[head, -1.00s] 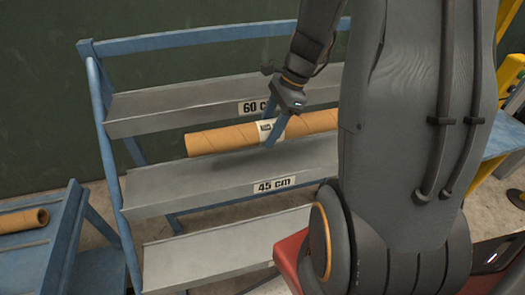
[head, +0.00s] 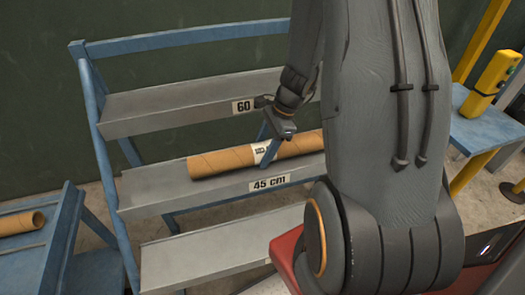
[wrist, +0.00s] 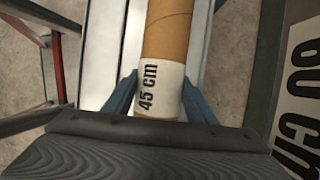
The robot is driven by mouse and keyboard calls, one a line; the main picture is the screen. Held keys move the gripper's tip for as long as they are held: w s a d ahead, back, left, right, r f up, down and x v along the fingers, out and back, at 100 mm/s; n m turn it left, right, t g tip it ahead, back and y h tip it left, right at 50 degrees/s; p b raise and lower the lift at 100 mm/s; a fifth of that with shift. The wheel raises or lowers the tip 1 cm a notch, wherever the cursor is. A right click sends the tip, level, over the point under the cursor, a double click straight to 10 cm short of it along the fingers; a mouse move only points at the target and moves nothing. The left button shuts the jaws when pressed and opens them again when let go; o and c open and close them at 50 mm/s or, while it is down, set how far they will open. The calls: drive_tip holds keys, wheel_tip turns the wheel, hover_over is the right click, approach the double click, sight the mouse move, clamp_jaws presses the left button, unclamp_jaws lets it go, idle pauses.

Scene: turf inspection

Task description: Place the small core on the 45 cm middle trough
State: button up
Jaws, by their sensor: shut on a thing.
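The small core (head: 222,162) is a brown cardboard tube with a white band, which reads "45 cm" in the wrist view (wrist: 165,85). My gripper (head: 268,150) is shut on the core at this band, with a blue finger on each side in the wrist view (wrist: 160,100). The core lies lengthwise along the grey 45 cm middle trough (head: 150,190), at or just above its surface; I cannot tell if it touches. My arm hides the right part of the trough and perhaps the core's right end.
The 60 cm trough (head: 150,118) is above and behind, and a lower trough (head: 200,250) is below, all on a blue rack (head: 150,42). Another core (head: 22,223) lies on a blue stand at left. A yellow device (head: 494,82) stands on a blue table at right.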

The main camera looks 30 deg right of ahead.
drive_tip(key=shift+f, duration=0.15)
drive_tip(key=o, duration=1.4)
drive_tip(key=shift+o, duration=0.2)
drive_tip(key=b+v, duration=0.1)
drive_tip(key=v, duration=1)
drive_tip(key=shift+d+r, duration=0.1)
drive_tip(key=shift+r, duration=0.3)
drive_tip(key=shift+s+r, duration=0.1)
drive_tip(key=shift+r, duration=0.05)
drive_tip(key=s+a+n+h, duration=0.2)
drive_tip(key=a+n, duration=0.4)
drive_tip(key=n, duration=0.4)
drive_tip(key=s+a+n+h, duration=0.2)
drive_tip(key=s+a+n, duration=0.3)
drive_tip(key=n, duration=0.5)
drive_tip(key=shift+a+r, duration=0.25)
drive_tip(key=shift+a, duration=1.05)
